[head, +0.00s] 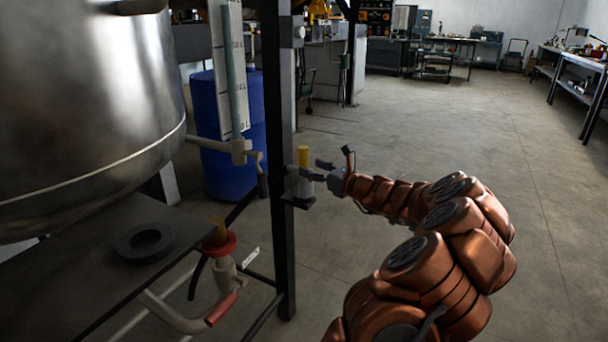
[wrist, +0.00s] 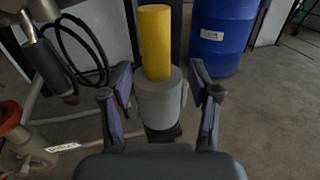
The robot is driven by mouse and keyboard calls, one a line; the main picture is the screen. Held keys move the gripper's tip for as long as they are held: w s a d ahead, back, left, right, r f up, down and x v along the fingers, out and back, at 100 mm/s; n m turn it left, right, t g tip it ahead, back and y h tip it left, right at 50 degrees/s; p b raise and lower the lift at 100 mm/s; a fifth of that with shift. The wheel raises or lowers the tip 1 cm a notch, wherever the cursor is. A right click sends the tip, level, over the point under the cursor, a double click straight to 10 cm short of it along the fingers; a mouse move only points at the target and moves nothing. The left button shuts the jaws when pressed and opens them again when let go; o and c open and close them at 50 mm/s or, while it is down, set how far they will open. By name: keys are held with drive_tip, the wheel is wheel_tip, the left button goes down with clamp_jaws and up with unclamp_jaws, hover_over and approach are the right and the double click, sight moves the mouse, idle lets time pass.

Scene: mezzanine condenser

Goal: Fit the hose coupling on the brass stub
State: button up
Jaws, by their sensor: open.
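A grey cylinder with a yellow upper part, which looks like the hose coupling (head: 304,157), stands upright on a small dark bracket (head: 298,201) at the black post. It also shows in the wrist view (wrist: 158,100), at the centre. My gripper (head: 311,180) is open, with one finger on each side of the grey body; small gaps show in the wrist view (wrist: 161,95). The brass stub (head: 217,229) appears to stand up from a red collar (head: 218,245) on pale pipework, left of the post. In the wrist view only part of a red collar (wrist: 10,116) shows at the left edge.
The black post (head: 282,240) stands close left of my gripper. A steel tank (head: 90,110) and dark shelf (head: 100,265) with a black ring (head: 143,244) fill the left. A black hose (wrist: 98,45) loops nearby. A blue barrel (head: 215,175) stands behind. Floor at right is clear.

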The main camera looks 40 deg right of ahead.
sight(307, 166)
drive_tip(key=w, duration=0.2)
drive_tip(key=w+b, duration=0.1)
drive_tip(key=w, duration=0.1)
drive_tip(key=shift+w+a, duration=0.1)
drive_tip(key=shift+a, duration=0.2)
clamp_jaws()
idle(0.4)
